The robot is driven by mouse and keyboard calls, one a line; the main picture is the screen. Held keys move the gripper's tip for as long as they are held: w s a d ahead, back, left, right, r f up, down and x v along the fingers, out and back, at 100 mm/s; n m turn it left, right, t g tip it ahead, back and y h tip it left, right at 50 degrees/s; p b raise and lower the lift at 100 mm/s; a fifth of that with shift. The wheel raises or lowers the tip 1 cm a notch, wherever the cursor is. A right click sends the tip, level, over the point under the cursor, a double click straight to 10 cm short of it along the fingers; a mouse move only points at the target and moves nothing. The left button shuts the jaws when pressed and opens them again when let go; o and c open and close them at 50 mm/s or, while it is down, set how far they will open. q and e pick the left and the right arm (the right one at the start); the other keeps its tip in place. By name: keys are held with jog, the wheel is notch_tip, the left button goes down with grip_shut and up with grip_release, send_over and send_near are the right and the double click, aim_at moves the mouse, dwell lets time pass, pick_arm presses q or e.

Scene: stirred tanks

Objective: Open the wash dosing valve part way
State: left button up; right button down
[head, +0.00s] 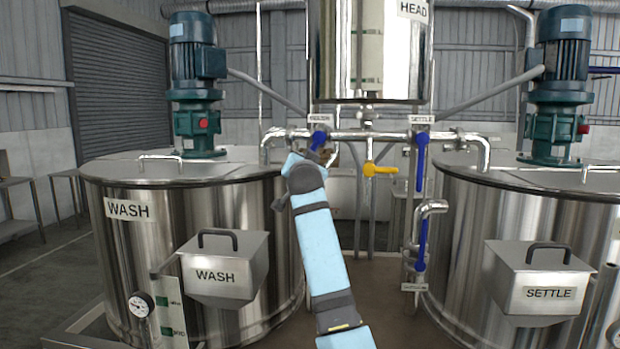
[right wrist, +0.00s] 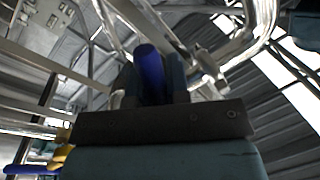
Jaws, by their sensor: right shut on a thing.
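The wash dosing valve's blue handle (head: 318,139) is on the left part of the horizontal pipe under the head tank, below a small label. Its upper part shows, tilted; the lower part is hidden by my right gripper (head: 312,155). In the right wrist view the blue handle (right wrist: 150,72) stands between the two dark fingers of my right gripper (right wrist: 152,85), which is shut on it. My light blue right arm reaches up to the valve from the bottom of the head view. My left gripper is in neither view.
A yellow handle (head: 380,169) and the blue settle handle (head: 421,162), hanging down, are right of my gripper. Another blue handle (head: 421,244) is lower. The wash tank (head: 240,210) stands left, the settle tank (head: 470,230) right, the head tank (head: 385,60) above.

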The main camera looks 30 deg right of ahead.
jog(key=shift+w+a+r+m+b, duration=0.25)
jog(key=shift+a+m+b, duration=0.2)
jog(key=shift+m, duration=0.35)
jog(key=c, duration=1.1)
grip_release()
jog(key=b+v, duration=0.3)
jog(key=v, duration=1)
jog(key=shift+s+a, duration=0.15)
jog(key=shift+s, duration=0.2)
jog(key=shift+f, duration=0.15)
